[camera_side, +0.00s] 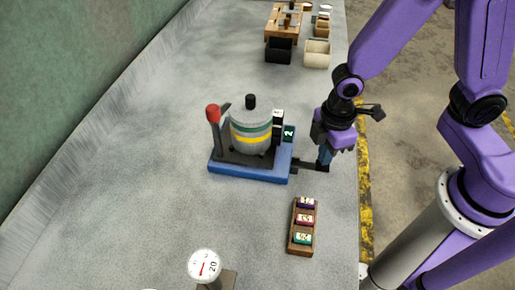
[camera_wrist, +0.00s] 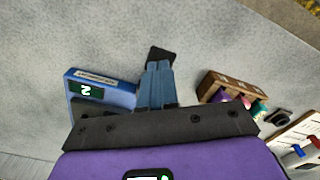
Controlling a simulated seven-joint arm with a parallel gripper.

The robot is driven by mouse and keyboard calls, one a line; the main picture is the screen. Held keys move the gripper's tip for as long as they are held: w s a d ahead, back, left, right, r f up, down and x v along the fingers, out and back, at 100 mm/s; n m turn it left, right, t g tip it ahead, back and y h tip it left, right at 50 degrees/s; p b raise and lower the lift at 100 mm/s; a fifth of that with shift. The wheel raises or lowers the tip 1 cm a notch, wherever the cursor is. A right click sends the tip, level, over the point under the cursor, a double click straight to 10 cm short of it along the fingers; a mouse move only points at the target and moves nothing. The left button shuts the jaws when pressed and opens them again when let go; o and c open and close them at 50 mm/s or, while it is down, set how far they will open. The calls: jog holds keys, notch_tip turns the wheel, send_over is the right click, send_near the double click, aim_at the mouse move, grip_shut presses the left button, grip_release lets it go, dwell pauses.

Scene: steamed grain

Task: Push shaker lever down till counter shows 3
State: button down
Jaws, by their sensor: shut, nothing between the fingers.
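The shaker has a blue base (camera_side: 250,174) and a grey striped jar (camera_side: 251,130) with a black knob on top. A red-knobbed stick (camera_side: 213,114) stands upright at its left. The green counter display (camera_side: 288,133) on the right side shows 2; it also reads 2, turned over, in the wrist view (camera_wrist: 92,91). A flat black lever (camera_side: 308,166) sticks out right from the base. My gripper (camera_side: 323,163) is shut and empty, fingers down at the lever's outer end. In the wrist view the black pad (camera_wrist: 160,54) shows just past my fingertips (camera_wrist: 158,66); whether they touch is unclear.
A wooden rack (camera_side: 291,240) with purple, red and green labelled pieces lies in front, below my gripper in the side view. A round dial (camera_side: 204,266) stands nearer. A black bin (camera_side: 279,50) and a cream bin (camera_side: 316,53) are far back. The left table area is clear.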

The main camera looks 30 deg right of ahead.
jog(key=shift+f, duration=1.2)
jog(key=shift+r, duration=3.05)
jog(key=s+d+r+m, duration=0.2)
jog(key=s+d+r, duration=0.6)
jog(key=s+d, duration=0.2)
jog(key=shift+s+r, duration=0.4)
jog(key=shift+s, duration=0.25)
jog(key=c, duration=1.8)
grip_release()
jog(key=shift+d, duration=0.1)
